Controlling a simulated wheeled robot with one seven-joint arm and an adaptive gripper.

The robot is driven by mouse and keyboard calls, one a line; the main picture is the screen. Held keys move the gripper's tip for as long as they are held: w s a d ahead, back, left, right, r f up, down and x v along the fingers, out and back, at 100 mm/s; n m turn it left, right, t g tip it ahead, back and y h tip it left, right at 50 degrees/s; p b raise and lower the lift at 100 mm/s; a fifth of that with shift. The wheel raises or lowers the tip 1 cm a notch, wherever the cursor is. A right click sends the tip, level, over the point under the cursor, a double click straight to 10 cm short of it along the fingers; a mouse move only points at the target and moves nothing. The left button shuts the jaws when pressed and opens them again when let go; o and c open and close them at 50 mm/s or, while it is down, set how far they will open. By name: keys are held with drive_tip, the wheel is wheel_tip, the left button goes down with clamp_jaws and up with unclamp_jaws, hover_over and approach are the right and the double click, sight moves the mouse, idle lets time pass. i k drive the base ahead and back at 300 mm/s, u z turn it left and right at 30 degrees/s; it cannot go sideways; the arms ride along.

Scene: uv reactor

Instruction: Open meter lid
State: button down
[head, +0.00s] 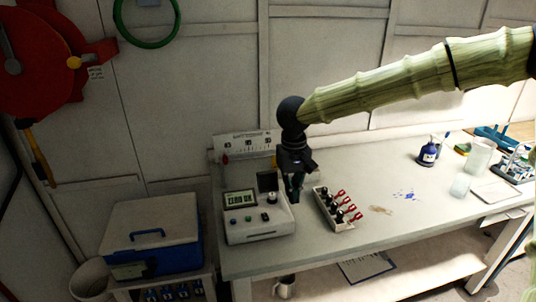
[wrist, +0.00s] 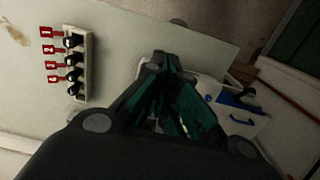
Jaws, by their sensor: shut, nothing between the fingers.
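The meter (head: 258,222) is a white box with a lit display and buttons, near the left end of the bench. A dark square panel (head: 267,181), which looks like its lid, stands raised at the meter's back right, behind a small round part on top. My gripper (head: 295,194) points down just right of the panel, over the meter's right edge; I cannot tell whether it touches. Its fingers are shut and empty. In the wrist view my gripper (wrist: 166,72) covers the middle and hides most of the meter.
A rack with red numbered tags (head: 338,208) stands close right of the meter; it also shows in the wrist view (wrist: 83,65). A blue and white cooler (head: 153,235) is at the left.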

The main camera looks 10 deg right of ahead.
sight(267, 181)
drive_tip(key=i, duration=1)
